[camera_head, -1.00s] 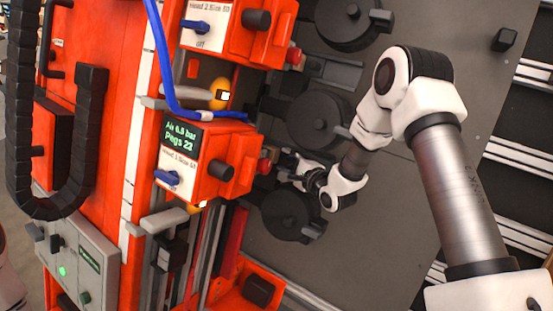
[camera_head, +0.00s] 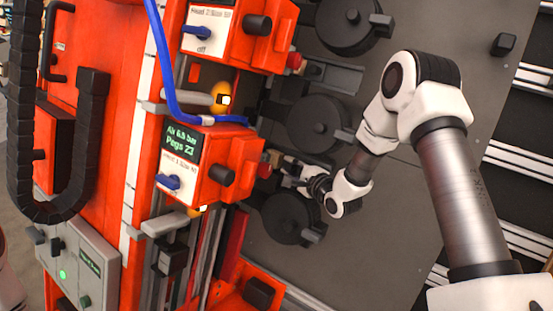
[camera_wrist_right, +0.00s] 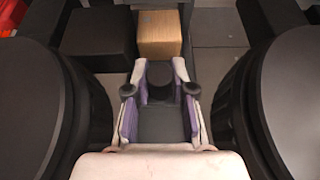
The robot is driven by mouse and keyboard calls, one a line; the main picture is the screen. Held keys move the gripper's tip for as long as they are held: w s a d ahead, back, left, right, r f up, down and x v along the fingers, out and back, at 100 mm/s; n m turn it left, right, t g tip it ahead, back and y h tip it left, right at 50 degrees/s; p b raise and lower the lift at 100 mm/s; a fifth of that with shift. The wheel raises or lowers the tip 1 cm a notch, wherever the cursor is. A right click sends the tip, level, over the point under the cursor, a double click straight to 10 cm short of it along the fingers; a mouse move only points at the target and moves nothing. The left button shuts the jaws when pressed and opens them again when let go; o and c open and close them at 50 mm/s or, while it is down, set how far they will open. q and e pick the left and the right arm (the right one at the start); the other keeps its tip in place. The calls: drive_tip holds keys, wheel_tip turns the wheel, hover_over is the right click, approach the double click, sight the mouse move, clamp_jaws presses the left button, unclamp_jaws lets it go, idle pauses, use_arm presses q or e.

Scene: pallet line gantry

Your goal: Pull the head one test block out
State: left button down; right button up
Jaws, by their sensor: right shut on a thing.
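The head one test block shows as a small wooden block (camera_head: 276,158) at the right side of the lower red head unit (camera_head: 210,150). In the right wrist view the wooden block (camera_wrist_right: 160,33) lies just past my fingertips, with a dark round knob (camera_wrist_right: 160,74) on the near side. My right gripper (camera_wrist_right: 159,100) is shut on the block's dark knob, one pale purple-lined finger on each side. In the head view my right gripper (camera_head: 296,172) reaches in from the right. The block's far side is hidden. My left gripper is out of view.
Dark round discs (camera_head: 318,124) stand close on both sides of my right gripper. The upper red head unit (camera_head: 238,32) is above, with a blue hose (camera_head: 180,112) running down to the lower one. The grey plate (camera_head: 400,200) to the right is mostly clear.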

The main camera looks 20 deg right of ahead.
drive_tip(key=shift+s+d+p, duration=0.35)
drive_tip(key=shift+s+d, duration=0.2)
drive_tip(key=shift+s, duration=0.4)
drive_tip(key=shift+s+d+p, duration=0.3)
drive_tip(key=shift+s+d, duration=0.3)
drive_tip(key=shift+s, duration=0.3)
drive_tip(key=shift+s+d+p, duration=0.35)
drive_tip(key=shift+s+d, duration=0.2)
drive_tip(key=shift+s, duration=0.4)
drive_tip(key=shift+s, duration=0.1)
drive_tip(key=shift+s+d+p, duration=0.45)
drive_tip(key=shift+s+p, duration=0.05)
drive_tip(key=shift+s, duration=0.25)
drive_tip(key=shift+s+d+p, duration=0.45)
drive_tip(key=shift+s+d, duration=0.05)
drive_tip(key=shift+s, duration=0.2)
drive_tip(key=shift+s+d+p, duration=0.45)
drive_tip(key=shift+s+p, duration=0.05)
drive_tip(key=shift+s, duration=0.25)
drive_tip(key=shift+s+f, duration=0.1)
drive_tip(key=shift+s, duration=0.05)
drive_tip(key=shift+d, duration=0.1)
drive_tip(key=o, duration=0.8)
drive_tip(key=shift+s, duration=0.1)
drive_tip(key=shift+d, duration=0.1)
